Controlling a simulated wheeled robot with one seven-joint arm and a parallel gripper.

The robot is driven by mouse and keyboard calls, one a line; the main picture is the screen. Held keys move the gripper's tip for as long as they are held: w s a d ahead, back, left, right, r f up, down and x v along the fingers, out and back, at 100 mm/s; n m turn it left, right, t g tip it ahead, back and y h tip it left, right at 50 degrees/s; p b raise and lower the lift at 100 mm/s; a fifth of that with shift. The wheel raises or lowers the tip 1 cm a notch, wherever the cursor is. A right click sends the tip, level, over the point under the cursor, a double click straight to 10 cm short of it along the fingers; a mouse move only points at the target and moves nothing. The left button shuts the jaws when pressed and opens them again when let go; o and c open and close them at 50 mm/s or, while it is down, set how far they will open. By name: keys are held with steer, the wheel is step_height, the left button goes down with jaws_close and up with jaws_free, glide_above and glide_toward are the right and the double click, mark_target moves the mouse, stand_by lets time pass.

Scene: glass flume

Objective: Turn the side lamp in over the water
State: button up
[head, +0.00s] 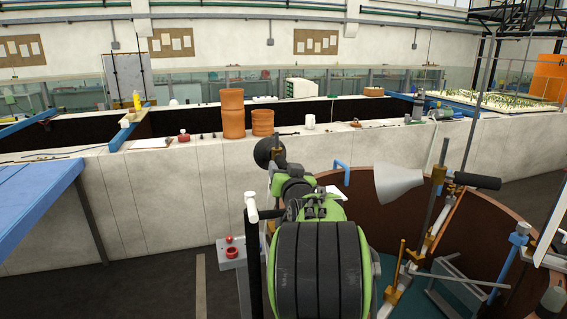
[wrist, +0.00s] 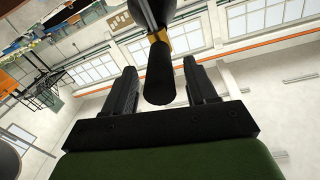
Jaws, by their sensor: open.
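The side lamp appears to be the pale cone-shaped shade (head: 397,182) right of my arm in the head view, beside an upright post with a brass clamp (head: 438,174). A black handle (head: 477,181) sticks out to the right of the clamp. In the wrist view, my gripper (wrist: 160,66) is open. A black rounded grip (wrist: 159,86) with a brass collar (wrist: 160,40) shows between its fingers, with gaps on both sides. It looks like the lamp's handle. How deep it lies between the fingers is unclear. My gripper cannot be made out in the head view.
A curved brown-walled basin (head: 490,224) with brass fittings is at the right. A long pale wall (head: 160,205) runs behind, with terracotta pots (head: 233,114) on it. A blue table (head: 35,200) stands at the left. A control box with red buttons (head: 231,251) is beside my arm.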

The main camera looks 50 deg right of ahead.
steer(key=shift+x, duration=0.95)
steer(key=shift+c, duration=0.2)
jaws_close()
